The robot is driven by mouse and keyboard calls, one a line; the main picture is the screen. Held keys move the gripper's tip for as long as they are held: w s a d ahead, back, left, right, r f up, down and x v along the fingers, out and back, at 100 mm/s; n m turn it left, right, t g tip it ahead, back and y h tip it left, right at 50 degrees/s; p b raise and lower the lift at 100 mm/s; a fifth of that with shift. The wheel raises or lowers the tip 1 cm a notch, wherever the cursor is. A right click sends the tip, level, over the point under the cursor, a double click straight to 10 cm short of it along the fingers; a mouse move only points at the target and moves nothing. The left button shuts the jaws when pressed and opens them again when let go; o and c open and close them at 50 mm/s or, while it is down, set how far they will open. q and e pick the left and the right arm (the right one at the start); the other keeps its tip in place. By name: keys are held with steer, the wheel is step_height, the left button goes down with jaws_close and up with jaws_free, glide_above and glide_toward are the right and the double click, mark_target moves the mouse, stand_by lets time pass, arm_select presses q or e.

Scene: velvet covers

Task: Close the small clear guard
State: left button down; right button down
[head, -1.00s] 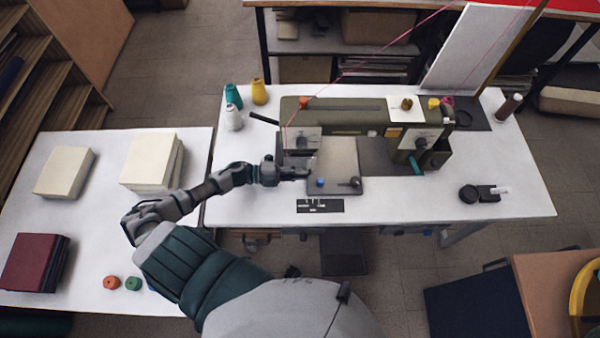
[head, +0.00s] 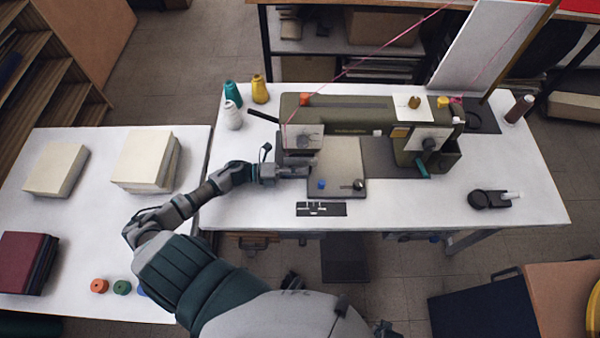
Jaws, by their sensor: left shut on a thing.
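The olive sewing machine (head: 360,116) stands on the white table, with its needle head (head: 301,141) at its left end. The small clear guard is too small and see-through to make out; its place by the needle is partly covered by my gripper. My left gripper (head: 297,168) comes in from the left, just below the needle head and over the left edge of the grey bed plate (head: 338,160). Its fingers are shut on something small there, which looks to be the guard. My right gripper is not in view.
Thread cones (head: 233,116) stand at the back left of the table. A blue knob (head: 321,184) and a small round dark part (head: 358,184) sit on the plate. A dark flat strip (head: 321,209) lies in front. The table's right front is mostly clear.

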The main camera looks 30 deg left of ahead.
arm_select(q)
steer(key=shift+s+d+f, duration=0.1)
steer(key=shift+s+f, duration=0.1)
steer(key=shift+f, duration=0.2)
steer(key=c, duration=1.2)
jaws_free()
steer(key=shift+c, duration=0.2)
steer(key=shift+w+r, duration=0.1)
steer(key=shift+r, duration=0.05)
steer(key=shift+w+r, duration=0.1)
steer(key=shift+r, duration=0.05)
